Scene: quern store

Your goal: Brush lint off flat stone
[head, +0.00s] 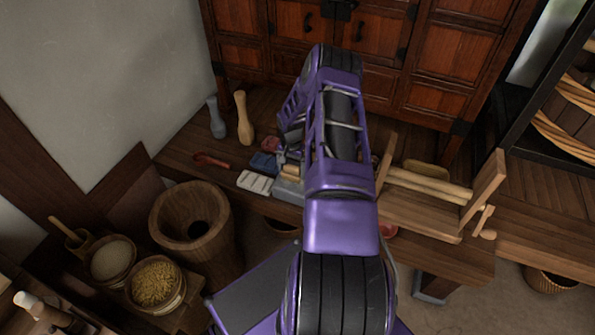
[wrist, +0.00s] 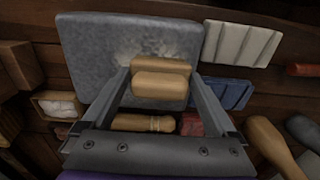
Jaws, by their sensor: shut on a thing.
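The flat stone is a grey slab that fills the upper left of the wrist view (wrist: 85,45); in the head view a part of it shows (head: 288,188) beside my arm. A pale, powdery-looking patch lies on its face near the middle, partly hidden by my gripper. My gripper (wrist: 160,76) is shut on a tan wooden brush (wrist: 160,86), held over the stone's near part. Its bristles are hidden, so I cannot tell whether it touches the stone. In the head view my arm covers most of the grip, with the brush (head: 291,172) just showing.
A white ridged block (head: 254,182), a blue ridged block (head: 264,162) and a red block (head: 270,144) lie close left of the stone. Two pestles (head: 243,118) stand behind. A wooden frame with rollers (head: 430,185) stands right. A large wooden mortar (head: 195,220) stands in front.

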